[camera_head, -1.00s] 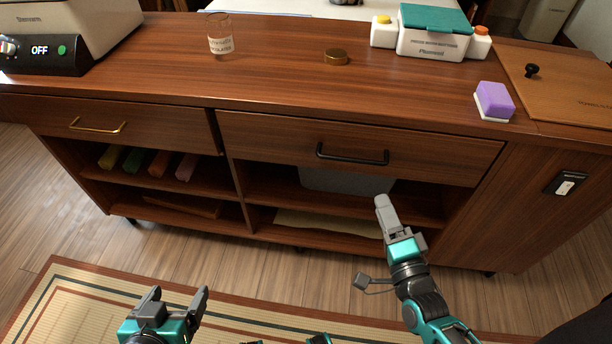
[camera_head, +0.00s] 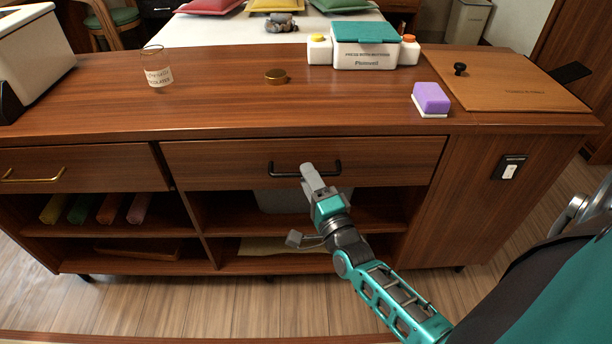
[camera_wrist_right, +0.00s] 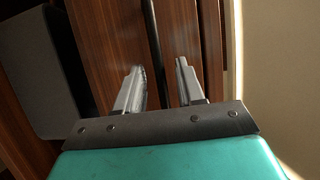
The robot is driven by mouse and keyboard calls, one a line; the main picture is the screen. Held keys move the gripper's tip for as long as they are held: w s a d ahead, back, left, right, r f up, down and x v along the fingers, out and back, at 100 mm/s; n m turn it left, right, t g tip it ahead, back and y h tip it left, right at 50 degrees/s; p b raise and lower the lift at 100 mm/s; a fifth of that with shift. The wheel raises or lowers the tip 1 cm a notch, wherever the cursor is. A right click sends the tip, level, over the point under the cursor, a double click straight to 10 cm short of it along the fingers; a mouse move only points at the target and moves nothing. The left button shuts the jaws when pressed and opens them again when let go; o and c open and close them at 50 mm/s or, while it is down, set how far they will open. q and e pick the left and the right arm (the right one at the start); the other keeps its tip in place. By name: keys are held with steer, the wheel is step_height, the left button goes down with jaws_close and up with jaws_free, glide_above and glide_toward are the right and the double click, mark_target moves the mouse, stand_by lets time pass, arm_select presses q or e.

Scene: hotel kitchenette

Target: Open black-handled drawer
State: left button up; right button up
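The black-handled drawer (camera_head: 220,165) is closed, flush in the wooden counter's front at the centre. Its black bar handle (camera_head: 284,175) runs level, partly covered by my right gripper (camera_head: 312,172). In the right wrist view the two fingers of this gripper (camera_wrist_right: 158,88) stand apart, and the dark handle bar (camera_wrist_right: 153,35) shows in the gap between them. Whether a finger touches the bar I cannot tell. My left gripper is out of view.
A gold-handled drawer (camera_head: 80,172) is at left, above a shelf with several coloured rolls. A grey bin (camera_head: 290,200) sits below the black-handled drawer. On top are a glass (camera_head: 157,70), a gold lid (camera_head: 276,76), a purple sponge (camera_head: 431,97) and a teal-lidded box (camera_head: 364,48).

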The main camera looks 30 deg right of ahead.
steer(key=shift+x, duration=0.95)
jaws_close()
